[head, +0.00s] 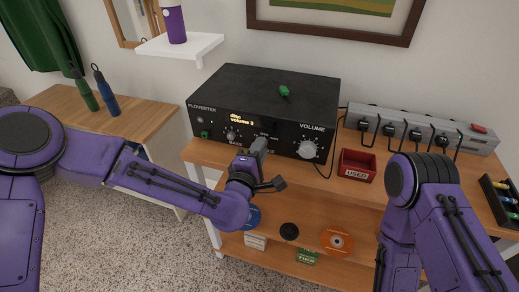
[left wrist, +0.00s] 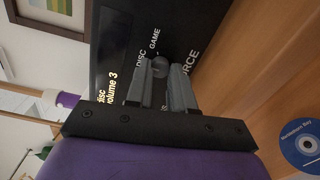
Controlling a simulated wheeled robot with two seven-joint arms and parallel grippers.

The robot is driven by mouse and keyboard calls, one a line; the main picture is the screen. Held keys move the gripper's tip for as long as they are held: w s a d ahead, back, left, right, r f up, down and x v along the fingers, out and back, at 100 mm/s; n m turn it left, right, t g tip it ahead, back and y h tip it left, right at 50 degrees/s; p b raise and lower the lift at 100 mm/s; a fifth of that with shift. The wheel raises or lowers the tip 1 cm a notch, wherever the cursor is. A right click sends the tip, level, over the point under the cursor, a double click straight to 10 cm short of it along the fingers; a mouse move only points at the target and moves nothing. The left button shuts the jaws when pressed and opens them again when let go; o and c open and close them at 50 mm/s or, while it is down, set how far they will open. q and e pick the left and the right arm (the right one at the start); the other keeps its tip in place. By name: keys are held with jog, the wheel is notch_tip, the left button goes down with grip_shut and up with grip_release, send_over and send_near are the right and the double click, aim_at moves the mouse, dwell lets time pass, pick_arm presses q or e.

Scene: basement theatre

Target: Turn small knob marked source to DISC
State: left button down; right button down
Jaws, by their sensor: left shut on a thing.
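The black FLOVERTEK amplifier (head: 265,90) stands on the wooden shelf unit. Its display (head: 241,119) reads "disc" and "volume 3"; the display also shows in the left wrist view (left wrist: 107,91). My left gripper (head: 262,146) is at the amplifier's front, between the small left knob and the big VOLUME knob. DISC and GAME labels show beside this knob, with a partly covered label ending in "RCE" below. The knob's pointer cannot be made out. My right gripper is out of view.
The VOLUME knob (head: 308,149) is right of the left gripper. A red USED box (head: 357,166) and a power strip (head: 420,127) with several plugs are further right. A small knob (head: 230,135) is to the left.

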pick_arm(q)
jog(key=c, duration=1)
grip_release()
jog(key=shift+s, duration=0.1)
jog(key=b+v, duration=0.1)
jog(key=v, duration=0.9)
jog(key=shift+s+a, duration=0.15)
